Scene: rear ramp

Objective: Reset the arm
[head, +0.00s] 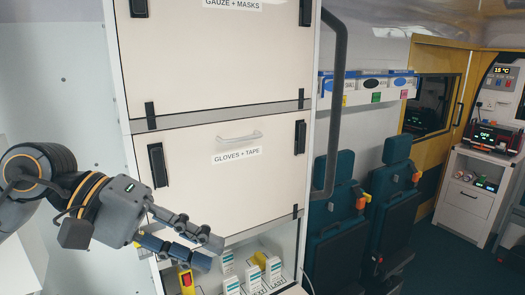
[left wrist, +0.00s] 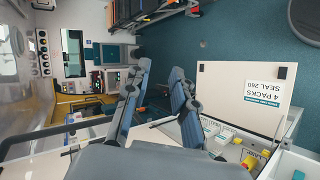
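My left arm comes in from the left in the head view. My left gripper (head: 214,254) points right and slightly down, in front of the lower part of the cabinet. Its two dark fingers are spread with a gap between them, and nothing is held. The left wrist view also shows the left gripper (left wrist: 160,72) open and empty, above an open compartment with small boxes. My right arm and gripper are in neither view.
A white cabinet has a closed "GLOVES + TAPE" door (head: 225,175) with a handle. Below it, an open compartment holds white boxes (head: 252,276) and yellow items, close to my fingers. Dark folding seats (head: 333,220) stand to the right. Teal floor (head: 440,262) is clear beyond.

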